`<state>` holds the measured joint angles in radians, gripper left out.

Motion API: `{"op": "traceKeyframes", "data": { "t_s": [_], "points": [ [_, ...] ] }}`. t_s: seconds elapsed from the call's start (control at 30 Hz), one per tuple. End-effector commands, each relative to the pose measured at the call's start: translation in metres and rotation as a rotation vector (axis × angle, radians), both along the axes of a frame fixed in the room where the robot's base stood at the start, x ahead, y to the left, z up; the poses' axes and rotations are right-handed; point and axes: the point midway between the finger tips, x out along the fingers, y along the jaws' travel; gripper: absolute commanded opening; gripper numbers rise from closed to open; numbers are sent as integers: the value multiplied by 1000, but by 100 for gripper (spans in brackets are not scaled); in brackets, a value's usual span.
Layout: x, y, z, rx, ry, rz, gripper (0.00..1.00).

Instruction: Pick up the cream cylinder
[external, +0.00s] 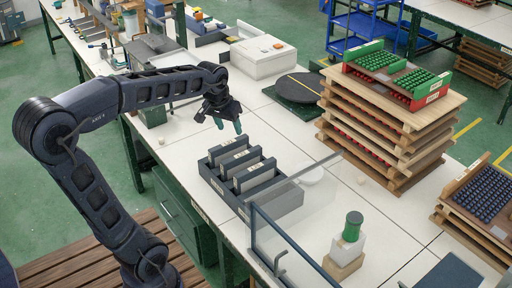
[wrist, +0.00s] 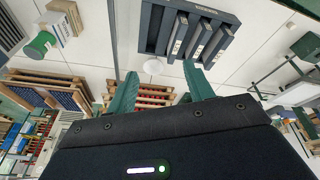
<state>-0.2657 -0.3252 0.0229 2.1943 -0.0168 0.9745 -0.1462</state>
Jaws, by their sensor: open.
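My gripper (external: 228,124) is open and empty, raised above the white table behind the grey slotted tray. Its two green fingers (wrist: 160,76) stand wide apart in the wrist view. A small cream piece (external: 161,141) lies on the table left of the tray; a similar small piece shows beside the tray in the wrist view (wrist: 290,25). My gripper is apart from both.
The grey tray (external: 285,205) holds several upright dark plates. A green cylinder (external: 352,226) stands on stacked blocks near a clear panel. Stacked wooden trays (external: 345,135) rise at the right. A white box (external: 262,56) stands behind.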

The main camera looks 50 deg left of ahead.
Motion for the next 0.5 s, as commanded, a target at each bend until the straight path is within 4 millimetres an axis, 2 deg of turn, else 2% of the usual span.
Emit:
{"op": "traceKeyframes", "data": {
  "t_s": [0.03, 0.2, 0.37, 0.5],
  "points": [
    [13, 15, -1, -7, 9, 34, 52],
    [50, 63, -5, -29, 31, 146, 52],
    [80, 115, -13, -50, 50, 251, 52],
    [103, 164, -26, -67, 67, 343, 52]
  ]
}}
